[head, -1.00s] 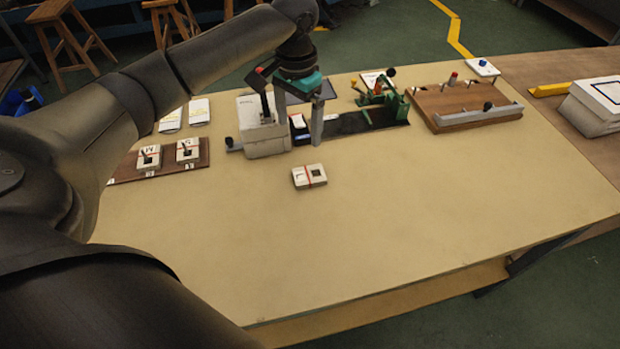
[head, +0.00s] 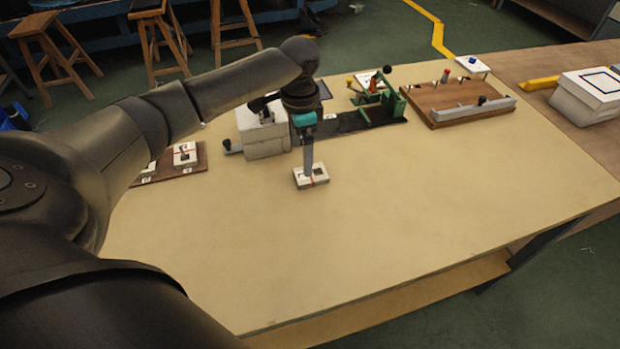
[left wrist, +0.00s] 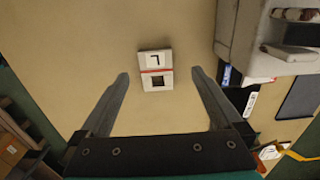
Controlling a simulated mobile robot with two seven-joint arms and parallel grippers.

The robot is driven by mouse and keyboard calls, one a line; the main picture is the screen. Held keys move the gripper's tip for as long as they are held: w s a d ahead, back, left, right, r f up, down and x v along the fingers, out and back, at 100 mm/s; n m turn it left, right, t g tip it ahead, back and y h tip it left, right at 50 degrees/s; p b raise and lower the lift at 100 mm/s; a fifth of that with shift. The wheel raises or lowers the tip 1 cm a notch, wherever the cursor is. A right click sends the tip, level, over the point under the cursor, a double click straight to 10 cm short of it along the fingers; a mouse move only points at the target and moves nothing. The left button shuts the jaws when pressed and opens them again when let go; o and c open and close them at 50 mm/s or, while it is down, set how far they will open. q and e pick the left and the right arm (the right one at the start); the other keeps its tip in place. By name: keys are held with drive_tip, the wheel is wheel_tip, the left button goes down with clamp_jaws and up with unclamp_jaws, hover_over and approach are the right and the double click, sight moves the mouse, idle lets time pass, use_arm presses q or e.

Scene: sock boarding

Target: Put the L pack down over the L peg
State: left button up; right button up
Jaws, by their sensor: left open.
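The L pack (head: 318,179) is a small white block with a red band and a dark square hole. It lies flat on the table; its letter shows upside down in the left wrist view (left wrist: 155,59). My left gripper (head: 308,170) points down over it, open. In the left wrist view its fingers stand apart on either side of the pack, with gaps to both. A brown peg board (head: 193,164) at the left carries a white pack (head: 185,150); my arm covers part of the board. I cannot make out the L peg. My right gripper is not in view.
A pale box-shaped machine (head: 266,147) stands behind the gripper. A green device (head: 388,98) on a dark strip and a wooden board with a grey bar (head: 475,110) are farther right. A white box (head: 590,100) is at the far right. The front table is clear.

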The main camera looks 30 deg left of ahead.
use_arm(q)
drive_tip(key=f, duration=0.1)
drive_tip(key=f+b, duration=0.1)
drive_tip(key=f, duration=0.3)
drive_tip(key=shift+s+d+f+b, duration=0.2)
drive_tip(key=shift+s+d+b, duration=0.1)
drive_tip(key=shift+b, duration=0.1)
drive_tip(key=shift+f, duration=0.3)
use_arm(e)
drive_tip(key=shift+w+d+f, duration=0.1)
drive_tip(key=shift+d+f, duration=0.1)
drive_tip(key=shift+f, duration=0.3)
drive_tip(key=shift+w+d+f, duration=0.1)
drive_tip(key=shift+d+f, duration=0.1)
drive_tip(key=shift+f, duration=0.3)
use_arm(q)
drive_tip(key=shift+c, duration=0.4)
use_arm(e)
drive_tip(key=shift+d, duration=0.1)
use_arm(q)
drive_tip(key=shift+c, duration=0.7)
drive_tip(key=c, duration=0.8)
drive_tip(key=shift+w, duration=0.1)
drive_tip(key=c, duration=0.5)
drive_tip(key=shift+r, duration=0.15)
drive_tip(key=shift+c, duration=0.2)
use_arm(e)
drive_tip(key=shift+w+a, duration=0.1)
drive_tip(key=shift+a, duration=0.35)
